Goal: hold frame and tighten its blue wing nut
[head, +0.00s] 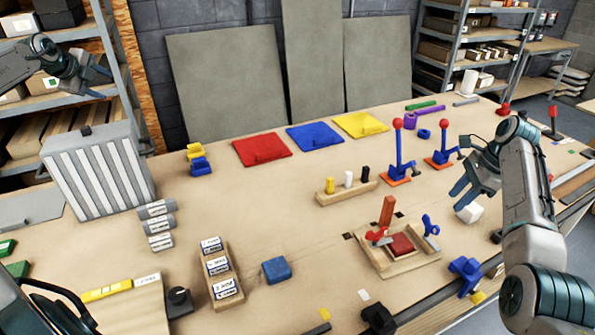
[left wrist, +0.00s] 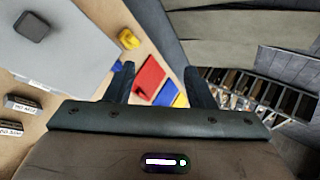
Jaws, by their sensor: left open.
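The wooden frame (head: 432,243) lies on the table at the front centre-right, with a red square block (head: 401,244) inside it. A blue wing nut (head: 430,225) stands at its right side, and a red wing nut (head: 377,236) at its left. My left gripper (head: 102,80) is open and empty, high at the far left, well away from the frame. Its two spread fingers show in the left wrist view (left wrist: 160,85). My right gripper (head: 458,168) appears open and empty, above and to the right of the frame, apart from the blue wing nut.
Toggle clamps with red knobs (head: 398,123) stand farther back. A white block (head: 468,213) and a blue part (head: 464,273) lie to the right. A grey ribbed case (head: 97,175) stands at left.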

